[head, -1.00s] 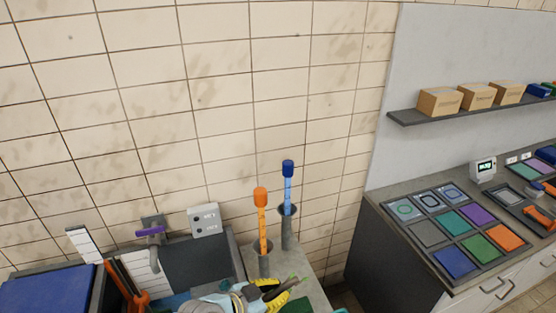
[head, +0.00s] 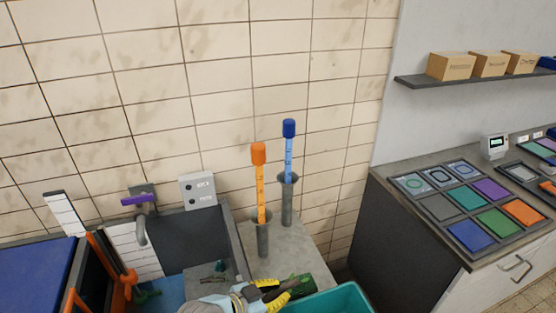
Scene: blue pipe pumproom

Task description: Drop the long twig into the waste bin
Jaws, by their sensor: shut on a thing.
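My gripper (head: 280,290) is low in the head view, with yellow-and-black fingers, seen from above and partly cut off by the frame edge. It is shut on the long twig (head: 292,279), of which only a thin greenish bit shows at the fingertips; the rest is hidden. A teal open-topped container, which looks like the waste bin (head: 350,293), is at the bottom edge just right of my gripper. Only its back rim and upper part show. My fingers are beside its left back corner; I cannot tell their height above it.
An orange-capped tube (head: 260,190) and a blue-capped tube (head: 288,155) stand in grey holders behind. A sink area (head: 190,245) is left. A counter with coloured tiles (head: 470,215) is right.

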